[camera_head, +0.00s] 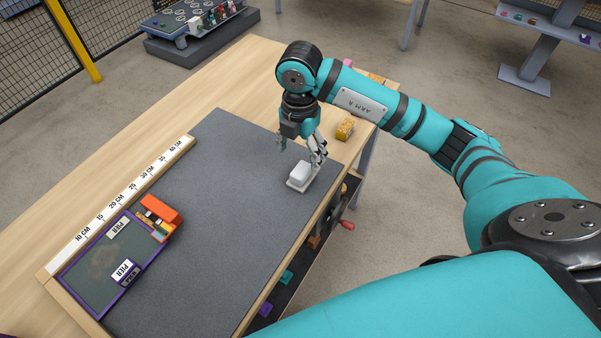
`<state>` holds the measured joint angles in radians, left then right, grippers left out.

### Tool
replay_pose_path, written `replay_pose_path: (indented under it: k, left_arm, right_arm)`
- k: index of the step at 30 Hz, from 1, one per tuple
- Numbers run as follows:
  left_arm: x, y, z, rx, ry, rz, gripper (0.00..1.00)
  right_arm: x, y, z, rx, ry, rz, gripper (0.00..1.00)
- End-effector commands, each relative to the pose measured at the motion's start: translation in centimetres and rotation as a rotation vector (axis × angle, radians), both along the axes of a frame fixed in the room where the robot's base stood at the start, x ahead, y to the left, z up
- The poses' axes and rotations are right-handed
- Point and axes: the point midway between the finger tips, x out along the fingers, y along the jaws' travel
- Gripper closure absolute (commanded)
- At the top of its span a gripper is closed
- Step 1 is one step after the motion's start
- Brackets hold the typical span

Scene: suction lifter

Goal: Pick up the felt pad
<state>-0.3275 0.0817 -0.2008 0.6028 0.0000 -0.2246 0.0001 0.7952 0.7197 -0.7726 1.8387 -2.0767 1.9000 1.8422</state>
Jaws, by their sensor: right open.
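A small white block with rounded edges (301,171) sits on a pale flat base (293,187) near the right edge of the grey mat. I cannot tell for sure which of these pieces, if either, is the felt pad. My right gripper (301,151) points down just above and behind the white block. Its fingers are spread, and nothing shows between them. The right fingertip is close to the block's far right side; I cannot tell if it touches. My left gripper is out of view.
The grey mat (215,190) is mostly clear. A purple-rimmed tray (95,268) with PIER labels, an orange piece (160,209) and a centimetre ruler (125,200) lie at left. A shelf with small items is below the table's right edge.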

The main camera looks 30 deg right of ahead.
Motion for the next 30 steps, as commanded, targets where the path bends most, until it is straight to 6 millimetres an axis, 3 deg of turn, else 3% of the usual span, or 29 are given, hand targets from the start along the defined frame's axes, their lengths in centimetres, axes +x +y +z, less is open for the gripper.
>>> replay_pose_path:
  k: [6,9,19,28,30]
  left_arm:
    - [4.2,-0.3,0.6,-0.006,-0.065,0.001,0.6]
    - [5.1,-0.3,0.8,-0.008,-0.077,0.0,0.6]
    - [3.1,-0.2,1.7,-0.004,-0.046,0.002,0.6]
    - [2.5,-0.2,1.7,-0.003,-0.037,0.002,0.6]
    - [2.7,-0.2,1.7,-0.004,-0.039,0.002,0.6]
  right_arm:
    - [0.0,0.1,-2.4,0.002,0.001,0.001,0.25]
    - [-0.1,0.0,-2.9,0.001,0.002,0.001,0.25]
    - [-0.6,0.0,-7.3,0.002,0.002,0.001,0.25]
    - [-0.5,0.0,-7.8,0.001,0.0,0.002,0.25]
    - [-0.5,0.0,-7.8,0.001,0.0,0.002,0.34]
